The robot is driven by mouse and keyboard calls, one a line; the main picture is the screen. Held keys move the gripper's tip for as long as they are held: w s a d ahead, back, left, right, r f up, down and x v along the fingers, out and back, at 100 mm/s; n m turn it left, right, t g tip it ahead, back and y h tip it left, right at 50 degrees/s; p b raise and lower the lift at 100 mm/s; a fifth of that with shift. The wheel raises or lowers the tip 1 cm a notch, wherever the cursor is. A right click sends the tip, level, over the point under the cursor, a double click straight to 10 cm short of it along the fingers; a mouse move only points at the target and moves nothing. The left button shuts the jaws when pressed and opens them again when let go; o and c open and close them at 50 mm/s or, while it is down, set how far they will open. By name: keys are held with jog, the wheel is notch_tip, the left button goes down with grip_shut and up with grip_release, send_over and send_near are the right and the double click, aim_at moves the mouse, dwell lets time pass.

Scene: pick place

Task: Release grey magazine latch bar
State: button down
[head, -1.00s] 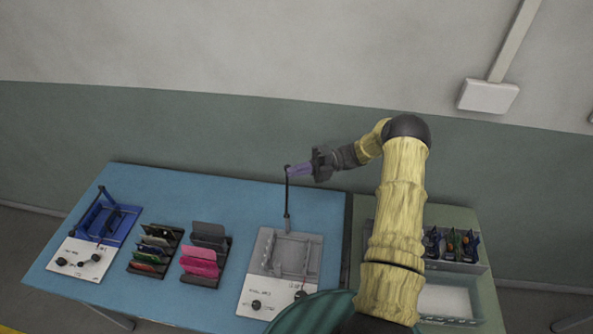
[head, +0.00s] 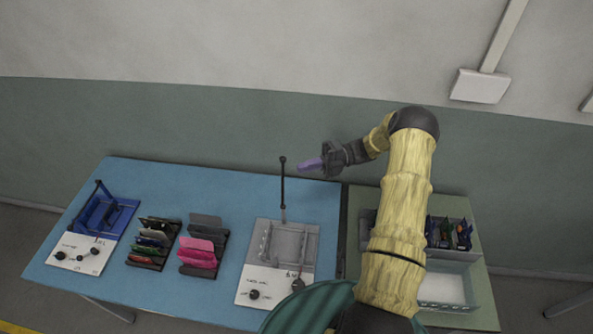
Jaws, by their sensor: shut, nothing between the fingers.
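The grey magazine (head: 291,240) sits on the blue table, with a white front panel (head: 262,289) carrying dark knobs. Its dark latch bar (head: 283,185) stands upright from the back edge and ends in a round knob. My gripper (head: 309,165) is shut and empty, its purple fingers pointing left. It is to the right of the bar's top, with a visible gap between them in the picture.
A blue magazine (head: 107,215) with its own dark bar stands at the left. Two racks of cards, one multicoloured (head: 154,244) and one pink and grey (head: 203,246), stand between the magazines. A grey bin (head: 446,286) is on the green table at right.

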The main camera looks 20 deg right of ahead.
jog(key=d, duration=0.2)
jog(key=d+b, duration=0.2)
jog(key=d, duration=0.1)
jog(key=shift+w+d+f, duration=0.25)
jog(key=shift+d+f, duration=0.05)
jog(key=shift+f, duration=0.1)
jog(key=shift+a, duration=0.1)
